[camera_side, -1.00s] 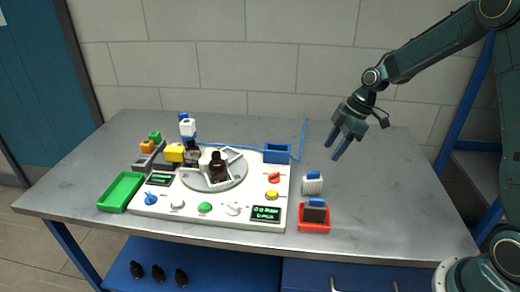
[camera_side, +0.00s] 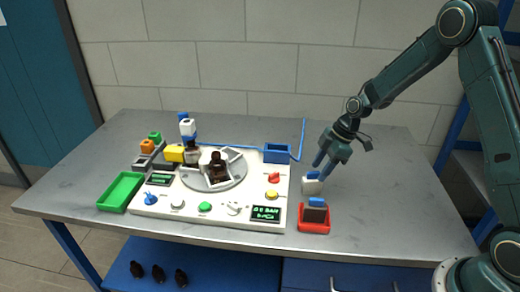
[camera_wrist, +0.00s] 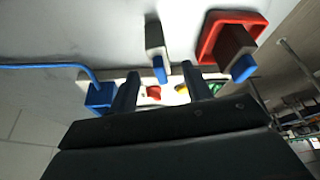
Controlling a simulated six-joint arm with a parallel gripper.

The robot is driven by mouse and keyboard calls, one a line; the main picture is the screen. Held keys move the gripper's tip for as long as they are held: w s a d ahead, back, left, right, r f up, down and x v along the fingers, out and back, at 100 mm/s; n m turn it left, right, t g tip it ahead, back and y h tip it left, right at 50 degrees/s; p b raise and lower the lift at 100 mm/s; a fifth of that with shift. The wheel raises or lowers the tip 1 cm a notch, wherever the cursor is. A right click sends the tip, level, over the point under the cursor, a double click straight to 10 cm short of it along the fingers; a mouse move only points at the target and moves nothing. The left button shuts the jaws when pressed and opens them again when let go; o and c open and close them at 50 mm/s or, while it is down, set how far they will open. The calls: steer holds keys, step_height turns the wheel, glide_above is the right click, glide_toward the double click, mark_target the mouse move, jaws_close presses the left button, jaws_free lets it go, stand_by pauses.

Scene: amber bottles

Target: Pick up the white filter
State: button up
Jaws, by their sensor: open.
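The white filter (camera_side: 311,187), a small pale block with a blue top, stands upright on the table right of the white panel. In the wrist view the filter (camera_wrist: 154,36) appears at the top, between the lines of my two fingers. My gripper (camera_side: 321,164) points down just above and slightly behind the filter in the side view. In the wrist view my gripper (camera_wrist: 160,82) has its fingers apart with nothing held between them. I cannot tell whether a fingertip touches the filter's blue top.
A red tray (camera_side: 314,228) holding a dark block with a blue top is in front of the filter. The white panel (camera_side: 180,212) carries a turntable, bottles, buttons and displays. A blue box (camera_side: 277,153) is behind left. The table's right part is clear.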

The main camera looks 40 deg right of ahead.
mark_target(313, 178)
steer(key=shift+x, duration=0.8)
steer(key=shift+x, duration=2.6)
steer(key=shift+w+a, duration=0.1)
steer(key=shift+c, duration=0.2)
steer(key=c, duration=1)
